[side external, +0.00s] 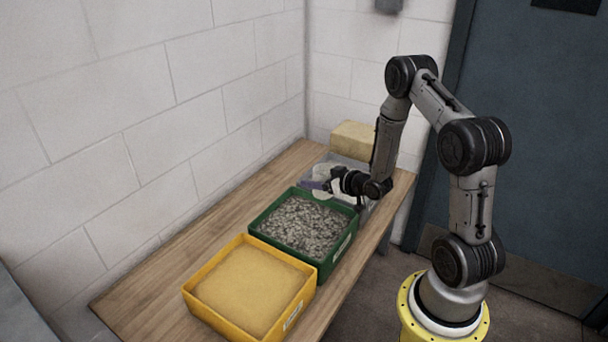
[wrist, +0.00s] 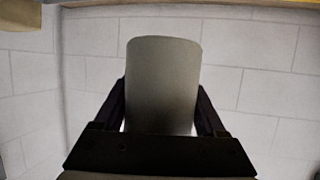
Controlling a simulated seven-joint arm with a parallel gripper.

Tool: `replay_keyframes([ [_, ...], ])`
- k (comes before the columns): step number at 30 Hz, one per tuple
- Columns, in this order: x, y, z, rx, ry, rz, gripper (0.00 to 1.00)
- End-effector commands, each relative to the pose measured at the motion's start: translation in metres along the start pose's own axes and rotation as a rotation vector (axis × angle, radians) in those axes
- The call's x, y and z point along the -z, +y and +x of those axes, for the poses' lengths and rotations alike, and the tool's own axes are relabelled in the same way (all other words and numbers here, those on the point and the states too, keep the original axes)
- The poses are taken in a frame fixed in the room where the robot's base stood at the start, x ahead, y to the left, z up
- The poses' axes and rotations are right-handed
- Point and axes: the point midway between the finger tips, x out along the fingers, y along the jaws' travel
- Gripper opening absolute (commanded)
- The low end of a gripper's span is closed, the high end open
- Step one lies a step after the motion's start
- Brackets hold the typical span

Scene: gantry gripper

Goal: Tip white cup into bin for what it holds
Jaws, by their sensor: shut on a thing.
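My gripper (side external: 344,182) is shut on the white cup (wrist: 163,85), which fills the middle of the wrist view between the two dark fingers. In the side view the cup (side external: 335,186) is small and partly covered by the gripper; its exact tilt and its contents cannot be made out. Gripper and cup are over or near the far, grey bin (side external: 363,164), which my arm partly hides. A green bin (side external: 341,249) of grey gravel stands nearer. A yellow bin (side external: 219,316) of tan, sand-like material is nearest the camera.
The bins stand in a row on a wooden table (side external: 150,289) against a white block wall. A tan block or box (side external: 352,137) sits at the table's far end. Bare tabletop runs along the wall side. A blue-grey door is behind my arm.

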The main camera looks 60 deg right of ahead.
Motion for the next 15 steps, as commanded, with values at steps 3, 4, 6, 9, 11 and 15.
replay_keyframes([
  [3, -0.015, 0.000, 0.007, 0.000, 0.000, 0.000, 0.18],
  [4, -0.018, 0.000, 0.008, 0.000, 0.000, -0.001, 0.18],
  [6, -0.022, 0.000, 0.010, 0.000, 0.001, -0.001, 0.18],
  [9, -0.026, 0.000, 0.012, 0.000, 0.002, -0.001, 0.18],
  [11, -0.029, 0.000, 0.013, 0.000, 0.002, -0.001, 0.18],
  [15, -0.038, 0.000, 0.016, 0.000, 0.000, -0.001, 0.18],
])
